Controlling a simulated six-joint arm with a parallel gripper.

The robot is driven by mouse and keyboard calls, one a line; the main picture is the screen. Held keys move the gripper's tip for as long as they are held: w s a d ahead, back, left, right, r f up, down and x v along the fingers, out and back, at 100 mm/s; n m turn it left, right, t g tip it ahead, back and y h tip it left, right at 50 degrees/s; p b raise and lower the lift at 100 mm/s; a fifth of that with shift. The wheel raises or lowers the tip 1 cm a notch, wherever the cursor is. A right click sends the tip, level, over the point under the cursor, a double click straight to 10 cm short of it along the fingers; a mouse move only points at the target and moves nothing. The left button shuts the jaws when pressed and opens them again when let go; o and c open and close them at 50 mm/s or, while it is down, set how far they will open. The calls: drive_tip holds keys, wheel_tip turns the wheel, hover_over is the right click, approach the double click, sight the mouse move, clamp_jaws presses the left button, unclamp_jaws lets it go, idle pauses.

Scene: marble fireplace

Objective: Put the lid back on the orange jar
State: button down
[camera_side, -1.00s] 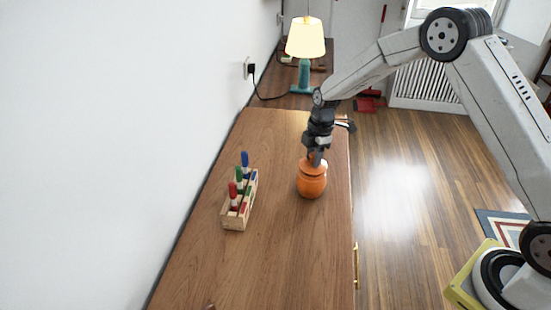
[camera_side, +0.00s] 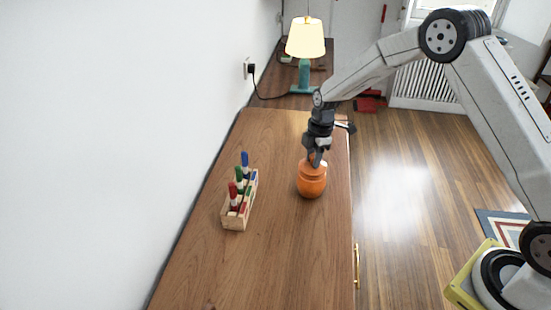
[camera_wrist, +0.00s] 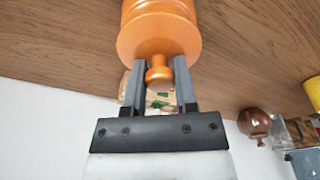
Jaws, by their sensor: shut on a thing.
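The orange jar (camera_side: 311,183) stands upright on the wooden cabinet top, right of the middle. It also shows at the top of the wrist view (camera_wrist: 158,8). The orange lid (camera_wrist: 158,38) has a round knob and sits over the jar's mouth; whether it is fully seated I cannot tell. My gripper (camera_wrist: 159,70) points down from above the jar, its two fingers on either side of the lid's knob, shut on it. In the side view my gripper (camera_side: 315,157) hides part of the lid.
A wooden rack (camera_side: 238,208) with red, green and blue pegs stands left of the jar, near the white wall. A lit lamp (camera_side: 305,45) with a teal base stands at the far end. The near part of the cabinet top (camera_side: 260,270) is clear.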

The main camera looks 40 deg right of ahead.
unclamp_jaws()
idle(0.5)
drive_tip(key=shift+r, duration=0.1)
drive_tip(key=shift+r, duration=3.4)
clamp_jaws()
